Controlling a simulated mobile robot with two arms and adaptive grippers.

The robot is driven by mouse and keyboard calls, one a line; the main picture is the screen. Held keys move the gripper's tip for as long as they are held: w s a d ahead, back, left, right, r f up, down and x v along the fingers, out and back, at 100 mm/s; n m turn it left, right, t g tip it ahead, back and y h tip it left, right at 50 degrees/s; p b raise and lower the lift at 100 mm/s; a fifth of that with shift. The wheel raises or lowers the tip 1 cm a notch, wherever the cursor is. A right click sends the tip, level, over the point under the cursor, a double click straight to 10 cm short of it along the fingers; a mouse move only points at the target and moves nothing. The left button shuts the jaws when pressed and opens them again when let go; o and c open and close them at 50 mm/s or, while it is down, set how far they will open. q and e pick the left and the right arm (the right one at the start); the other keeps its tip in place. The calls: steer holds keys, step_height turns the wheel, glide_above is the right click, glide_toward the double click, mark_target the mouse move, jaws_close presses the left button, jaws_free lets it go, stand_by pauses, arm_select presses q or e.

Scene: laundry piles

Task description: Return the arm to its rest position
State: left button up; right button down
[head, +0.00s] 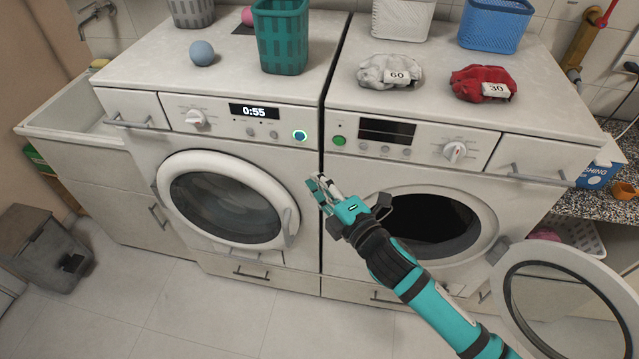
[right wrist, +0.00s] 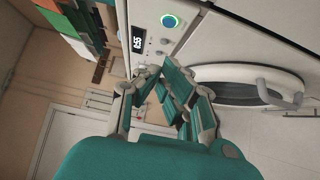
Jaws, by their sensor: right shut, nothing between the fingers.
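My right arm comes in from the lower right in the head view. Its teal gripper (head: 317,186) is in the air in front of the gap between the two machines, below their control panels. Its fingers are together with nothing between them. In the right wrist view the gripper (right wrist: 177,90) points toward the left washing machine's front, near the lit round button (right wrist: 170,21). The left washing machine (head: 120,102) has its door shut and its display reads 0:55. The right machine (head: 480,145) has its round door (head: 563,310) swung open to the right. My left gripper is not in view.
On the machine tops stand a green basket (head: 281,38), a blue basket (head: 495,24), a blue-grey ball (head: 202,53), a grey cloth pile (head: 376,70) tagged 60 and a red one (head: 470,80) tagged 30. A bin (head: 40,250) stands at left. The floor at front left is clear.

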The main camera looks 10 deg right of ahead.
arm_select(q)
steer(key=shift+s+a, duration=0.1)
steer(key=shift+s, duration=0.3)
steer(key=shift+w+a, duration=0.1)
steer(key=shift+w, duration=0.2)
